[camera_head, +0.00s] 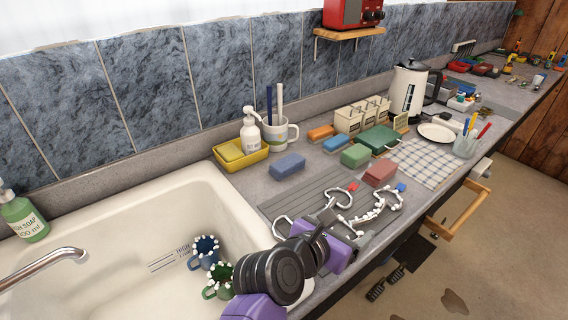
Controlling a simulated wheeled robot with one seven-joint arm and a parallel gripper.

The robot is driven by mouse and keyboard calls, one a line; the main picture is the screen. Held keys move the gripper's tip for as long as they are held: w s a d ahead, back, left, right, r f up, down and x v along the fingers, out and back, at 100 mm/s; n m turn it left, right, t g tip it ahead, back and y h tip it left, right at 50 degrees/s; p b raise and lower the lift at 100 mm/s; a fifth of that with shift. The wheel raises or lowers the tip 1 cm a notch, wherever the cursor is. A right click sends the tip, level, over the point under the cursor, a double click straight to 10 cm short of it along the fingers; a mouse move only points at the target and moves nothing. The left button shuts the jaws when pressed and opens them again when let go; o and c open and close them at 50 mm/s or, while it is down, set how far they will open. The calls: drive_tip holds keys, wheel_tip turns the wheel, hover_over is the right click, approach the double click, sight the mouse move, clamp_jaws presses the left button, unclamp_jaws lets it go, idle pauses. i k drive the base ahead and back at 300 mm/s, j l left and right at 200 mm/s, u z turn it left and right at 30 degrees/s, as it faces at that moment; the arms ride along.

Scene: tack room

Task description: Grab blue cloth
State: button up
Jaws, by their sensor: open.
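A blue-and-white checked cloth (424,161) lies flat on the counter, right of the sponges. A plate and a glass of pens stand at its far and right edges. My gripper (376,188) is in front of the cloth and to its left, over the grey ribbed drainboard. Its pale curved fingers are spread apart, one with a red tip and one with a blue tip. A reddish sponge (380,172) shows just beyond the gap between the tips. Nothing is held. I cannot tell the gripper's height above the counter.
Blue (287,165), green (356,155) and orange sponges lie left of the cloth. A white plate (436,133) and a glass of pens (465,146) border it. A drawer (460,207) stands open below. The sink (110,235) holds mugs.

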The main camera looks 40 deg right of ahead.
sight(291, 163)
drive_tip(key=i, duration=0.95)
